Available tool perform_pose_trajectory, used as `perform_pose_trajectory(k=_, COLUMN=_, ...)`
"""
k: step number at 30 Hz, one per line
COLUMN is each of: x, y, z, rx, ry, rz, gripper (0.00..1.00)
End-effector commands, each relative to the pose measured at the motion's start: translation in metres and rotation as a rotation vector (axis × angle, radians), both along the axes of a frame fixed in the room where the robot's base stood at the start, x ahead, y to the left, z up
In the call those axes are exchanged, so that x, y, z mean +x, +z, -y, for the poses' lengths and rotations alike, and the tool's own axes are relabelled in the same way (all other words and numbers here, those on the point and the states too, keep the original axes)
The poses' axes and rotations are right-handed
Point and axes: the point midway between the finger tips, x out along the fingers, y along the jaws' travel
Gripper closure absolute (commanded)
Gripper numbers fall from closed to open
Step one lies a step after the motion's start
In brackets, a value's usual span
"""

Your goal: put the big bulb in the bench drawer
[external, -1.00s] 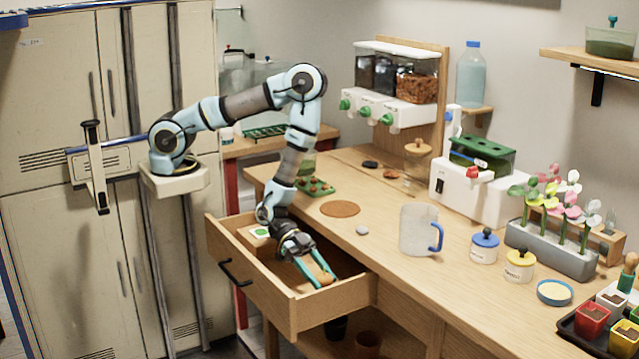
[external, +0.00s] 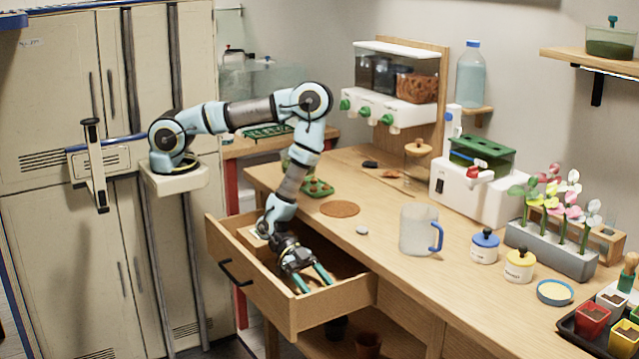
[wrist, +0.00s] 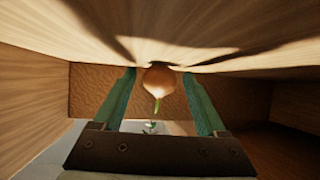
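The bulb (wrist: 160,80) is round and tan with a green shoot. In the wrist view it rests against the wooden inside of the bench drawer, between my fingertips, with a gap on each side. In the external view it is hidden. The bench drawer (external: 262,287) is pulled out from the bench. My gripper (external: 316,284) is down inside it, its teal fingers spread. In the wrist view my gripper (wrist: 160,72) is open around the bulb, not gripping it.
The drawer walls stand close around my gripper. On the bench top (external: 385,237) above are a brown disc (external: 340,209), a grey stone (external: 362,230), a clear jug (external: 418,230) and lidded jars (external: 485,246).

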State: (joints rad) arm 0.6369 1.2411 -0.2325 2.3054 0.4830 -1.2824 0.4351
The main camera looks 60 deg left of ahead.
Motion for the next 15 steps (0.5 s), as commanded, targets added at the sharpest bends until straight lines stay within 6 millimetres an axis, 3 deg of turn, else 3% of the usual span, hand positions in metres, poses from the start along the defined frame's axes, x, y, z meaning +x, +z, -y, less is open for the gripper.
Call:
perform_pose_trajectory(k=12, x=0.000, y=0.006, z=0.000, rx=0.000, ry=0.000, rz=0.000, gripper=0.18)
perform_pose_trajectory(k=15, x=-0.001, y=0.008, z=-0.012, rx=0.001, ry=0.001, rz=0.000, gripper=0.18)
